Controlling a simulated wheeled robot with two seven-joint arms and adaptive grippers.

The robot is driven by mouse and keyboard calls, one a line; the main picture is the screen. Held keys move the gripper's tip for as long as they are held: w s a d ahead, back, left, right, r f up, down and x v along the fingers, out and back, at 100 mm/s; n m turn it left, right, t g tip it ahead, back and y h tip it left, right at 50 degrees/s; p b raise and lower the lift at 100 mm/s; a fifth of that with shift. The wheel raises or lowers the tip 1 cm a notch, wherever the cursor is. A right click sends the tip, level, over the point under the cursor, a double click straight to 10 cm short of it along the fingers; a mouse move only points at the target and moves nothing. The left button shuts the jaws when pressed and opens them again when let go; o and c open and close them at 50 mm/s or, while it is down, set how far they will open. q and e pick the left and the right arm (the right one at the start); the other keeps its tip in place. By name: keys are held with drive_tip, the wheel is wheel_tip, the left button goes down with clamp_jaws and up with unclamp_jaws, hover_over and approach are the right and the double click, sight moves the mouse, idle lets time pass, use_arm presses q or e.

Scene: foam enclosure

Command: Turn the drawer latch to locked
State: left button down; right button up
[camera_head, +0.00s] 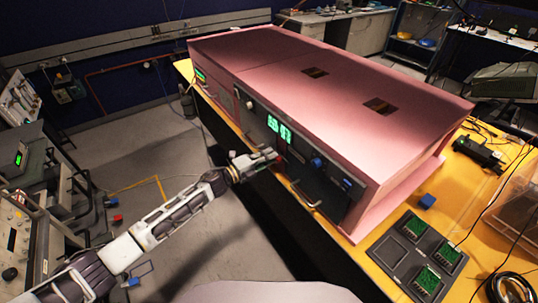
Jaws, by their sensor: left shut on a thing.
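The pink enclosure (330,75) stands on the yellow bench with its dark front panel facing the lower left. The panel carries a green lit display (279,129), blue knobs and a drawer handle (306,196) low down. My left gripper (270,157) reaches the panel below the display, left of and above the handle. It is shut on the drawer latch, which its fingers mostly hide, so I cannot tell which way the latch is turned. My right gripper is not in view.
Cables and a clear box are at the far right. Equipment stands at the left; open floor lies between.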

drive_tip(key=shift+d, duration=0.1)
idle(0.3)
use_arm(q)
drive_tip(key=c, duration=1.5)
unclamp_jaws()
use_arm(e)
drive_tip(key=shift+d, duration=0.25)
use_arm(q)
drive_tip(key=shift+a, duration=0.1)
drive_tip(key=shift+v, duration=5.95)
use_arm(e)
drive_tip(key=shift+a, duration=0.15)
use_arm(q)
drive_tip(key=shift+n, duration=0.3)
